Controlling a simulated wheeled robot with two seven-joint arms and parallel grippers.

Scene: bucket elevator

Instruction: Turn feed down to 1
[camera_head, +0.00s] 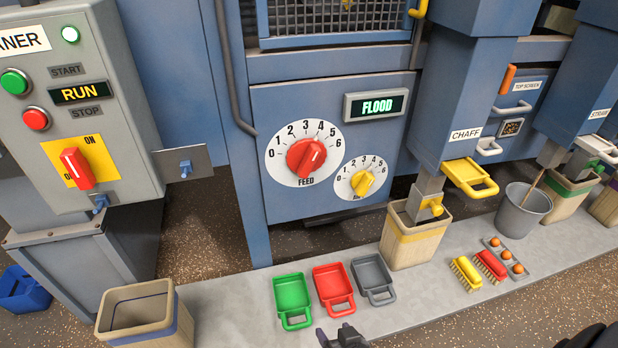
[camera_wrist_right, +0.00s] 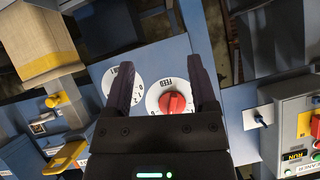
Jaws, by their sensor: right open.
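The FEED dial (camera_head: 285,172) is a white disc on the blue machine front, numbered 0 to 6. Its red knob (camera_head: 306,158) has a white mark pointing up and right, roughly toward 4 or 5. The same knob shows in the right wrist view (camera_wrist_right: 172,103), partly cut off by my gripper body. My right gripper (camera_wrist_right: 159,66) is open and empty, its fingers spread on either side of the dial in that view, apart from it. In the head view only a dark tip of the right gripper (camera_head: 343,338) shows at the bottom edge. My left gripper is not in view.
A smaller dial with a yellow knob (camera_head: 362,183) sits right of and below FEED. The display (camera_head: 377,106) above reads FLOOD. A control box (camera_head: 110,130) with RUN lit stands at left. Green (camera_head: 292,297), red (camera_head: 334,287) and grey (camera_head: 373,277) scoops lie on the ledge below.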

